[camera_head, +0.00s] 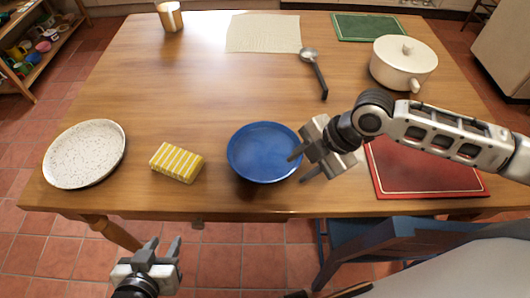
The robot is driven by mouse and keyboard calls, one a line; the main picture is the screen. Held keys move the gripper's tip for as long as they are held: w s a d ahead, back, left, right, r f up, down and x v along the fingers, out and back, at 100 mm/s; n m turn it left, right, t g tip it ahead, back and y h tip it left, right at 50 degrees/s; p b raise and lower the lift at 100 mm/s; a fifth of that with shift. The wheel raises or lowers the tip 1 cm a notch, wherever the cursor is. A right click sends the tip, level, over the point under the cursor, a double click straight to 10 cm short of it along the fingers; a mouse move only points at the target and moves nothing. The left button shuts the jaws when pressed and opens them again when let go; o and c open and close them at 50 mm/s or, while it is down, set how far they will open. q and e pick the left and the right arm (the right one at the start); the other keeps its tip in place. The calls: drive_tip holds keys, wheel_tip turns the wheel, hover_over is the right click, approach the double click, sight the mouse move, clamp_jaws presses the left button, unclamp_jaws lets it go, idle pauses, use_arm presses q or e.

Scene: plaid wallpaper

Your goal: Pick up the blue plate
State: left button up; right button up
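The blue plate (258,150) lies flat on the wooden table near its front edge, right of a yellow sponge. My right gripper (296,168) reaches in from the right, with its fingers spread at the plate's right rim. One finger overlaps the rim in the picture and the other is just outside it. I cannot tell whether they touch the plate. My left gripper (166,252) is open and empty, low in front of the table and off its top.
A speckled white plate (85,153) and the yellow striped sponge (177,162) are on the left. A red mat (420,175) lies under my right arm. The table's middle (200,85) is clear.

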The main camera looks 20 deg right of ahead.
drive_tip(key=shift+x, duration=1.4)
clamp_jaws()
drive_tip(key=shift+d+r, duration=0.1)
drive_tip(key=shift+r, duration=0.05)
